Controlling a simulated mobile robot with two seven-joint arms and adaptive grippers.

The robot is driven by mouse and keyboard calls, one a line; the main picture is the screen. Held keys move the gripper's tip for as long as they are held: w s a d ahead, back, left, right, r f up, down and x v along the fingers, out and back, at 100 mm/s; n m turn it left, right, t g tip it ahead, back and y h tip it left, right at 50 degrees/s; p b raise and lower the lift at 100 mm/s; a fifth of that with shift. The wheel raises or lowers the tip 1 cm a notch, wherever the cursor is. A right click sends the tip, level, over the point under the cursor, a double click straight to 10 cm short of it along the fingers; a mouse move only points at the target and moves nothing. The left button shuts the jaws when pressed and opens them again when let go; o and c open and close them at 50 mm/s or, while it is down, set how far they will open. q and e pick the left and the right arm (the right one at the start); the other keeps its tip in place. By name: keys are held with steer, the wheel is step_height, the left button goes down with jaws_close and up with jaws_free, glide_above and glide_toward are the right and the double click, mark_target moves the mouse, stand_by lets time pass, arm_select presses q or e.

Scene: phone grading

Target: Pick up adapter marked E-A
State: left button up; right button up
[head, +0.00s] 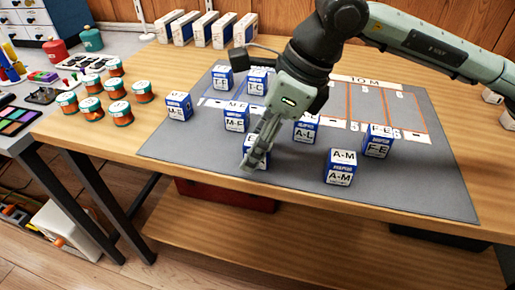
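My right gripper (258,152) reaches down from the upper right over the grey mat (210,150). Its fingers are at a small blue and white box (248,141), covering most of it, so its label cannot be read. Whether they are shut on it or only around it cannot be told. No label clearly reading E-A shows. Other adapter boxes stand upright on the mat, including M-F (236,118), A-L (305,129), A-M (340,168) and F-E (378,141). My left gripper is not in view.
Two boxes, one reading T-C (257,82), stand behind, and another box (179,106) stands at left. White boxes (205,29) line the back. The mat's front right is clear.

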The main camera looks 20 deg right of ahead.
steer(key=shift+c, duration=0.6)
steer(key=c, duration=1)
steer(key=shift+r, duration=0.1)
